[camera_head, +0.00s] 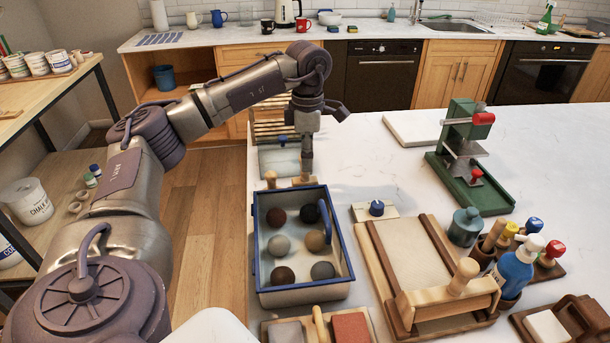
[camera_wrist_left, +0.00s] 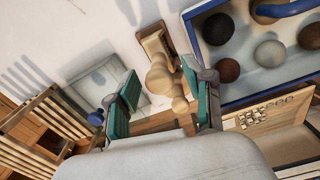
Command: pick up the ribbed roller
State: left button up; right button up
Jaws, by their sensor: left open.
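My left gripper (camera_head: 306,168) points down at the table's left edge, just behind the blue-rimmed tray. In the left wrist view it is open (camera_wrist_left: 160,88), with its teal finger pads apart. A light wooden piece with rounded knobs (camera_wrist_left: 158,78) shows between and beyond the fingers, on a brown wooden stand (camera_wrist_left: 156,44). In the head view a wooden knob (camera_head: 270,178) stands beside the gripper. This may be the ribbed roller, but I cannot make out ribs. The fingers do not visibly hold it. My right gripper is out of view.
The blue-rimmed tray (camera_head: 347,270) holds several clay balls. A wooden slatted rack (camera_wrist_left: 38,128) and a pale tray (camera_wrist_left: 98,80) lie close to the gripper. A wooden framed board (camera_head: 368,262), bottles and a green press (camera_head: 472,190) stand right. The tabletop behind is partly clear.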

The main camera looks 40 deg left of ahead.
aim_at(305, 180)
pick_arm(q)
jog(key=f, duration=0.3)
jog(key=f+p, duration=0.1)
jog(key=f, duration=0.1)
jog(key=shift+s+a+f, duration=0.1)
jog(key=shift+a, duration=0.2)
jog(key=shift+c, duration=0.4)
grip_shut()
